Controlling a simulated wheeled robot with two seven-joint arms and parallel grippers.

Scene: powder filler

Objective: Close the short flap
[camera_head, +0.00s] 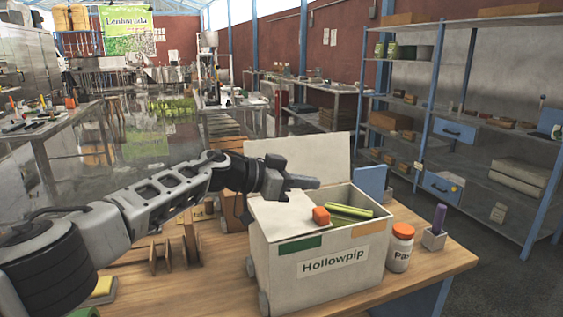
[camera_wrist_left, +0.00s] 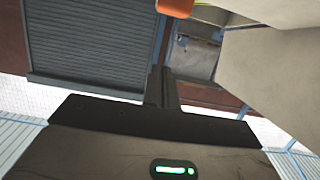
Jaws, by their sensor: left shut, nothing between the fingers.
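A pale box labelled "Hollowpip" (camera_head: 325,265) stands on the wooden table. A short flap (camera_head: 283,215) at its left end lies inward over the left part of the opening; its exact angle is hard to tell. A long flap (camera_head: 305,155) stands up at the back. Green items (camera_head: 347,211) and an orange block (camera_head: 320,215) show at the opening. My left gripper (camera_head: 305,183) is shut and empty, just above the short flap; I cannot tell whether they touch. In the left wrist view an orange piece (camera_wrist_left: 175,6) shows at the top edge. My right gripper is out of view.
An orange-lidded jar (camera_head: 400,248) and a small holder with a purple item (camera_head: 437,228) stand right of the box. Wooden stands (camera_head: 165,252) and a yellow block (camera_head: 101,289) are on the left of the table (camera_head: 200,295). Metal shelves (camera_head: 480,120) stand behind right.

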